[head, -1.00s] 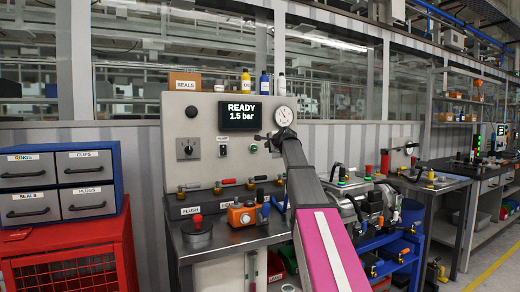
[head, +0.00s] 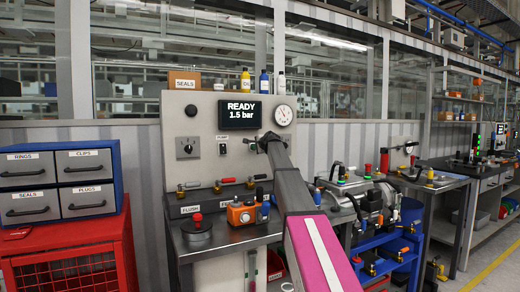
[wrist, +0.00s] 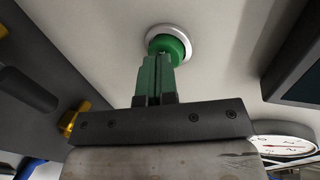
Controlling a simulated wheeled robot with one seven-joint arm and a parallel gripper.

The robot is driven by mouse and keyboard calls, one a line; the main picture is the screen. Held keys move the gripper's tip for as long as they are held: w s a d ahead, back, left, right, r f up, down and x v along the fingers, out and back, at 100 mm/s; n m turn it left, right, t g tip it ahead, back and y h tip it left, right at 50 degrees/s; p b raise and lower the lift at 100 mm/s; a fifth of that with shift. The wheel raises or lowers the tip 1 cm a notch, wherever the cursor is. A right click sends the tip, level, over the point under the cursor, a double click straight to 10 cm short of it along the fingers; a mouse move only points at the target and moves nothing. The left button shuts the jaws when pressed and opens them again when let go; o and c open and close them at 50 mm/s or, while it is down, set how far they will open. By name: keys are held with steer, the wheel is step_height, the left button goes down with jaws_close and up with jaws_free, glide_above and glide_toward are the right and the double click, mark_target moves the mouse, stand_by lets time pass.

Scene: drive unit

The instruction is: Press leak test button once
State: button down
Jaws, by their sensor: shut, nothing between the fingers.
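A round green button (wrist: 172,45) in a silver ring (wrist: 184,32) sits on the pale panel in the wrist view. My gripper (wrist: 157,62) has its green fingers shut together, with nothing between them. The fingertips overlap the near edge of the button in the picture; I cannot tell whether they touch it. In the head view my gripper (head: 256,143) is at the front of the test panel (head: 205,115), below and left of the gauge (head: 284,115). The button is hidden there behind my gripper, and I can read no label for it.
The display (head: 240,116) reads READY 1.5 bar. A knob switch (head: 187,149) and a PUMP switch (head: 222,149) are left of my gripper. Small valves line the panel's lower edge. An orange box (head: 240,213) and a red-knobbed part (head: 197,224) stand on the bench below.

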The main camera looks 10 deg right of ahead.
steer(key=shift+w, duration=0.1)
steer(key=shift+w+a+r, duration=0.1)
steer(key=shift+w+a, duration=0.2)
steer(key=shift+w, duration=0.6)
steer(key=f+v, duration=0.1)
steer(key=v, duration=1.3)
steer(key=shift+s, duration=0.4)
steer(key=shift+f, duration=0.15)
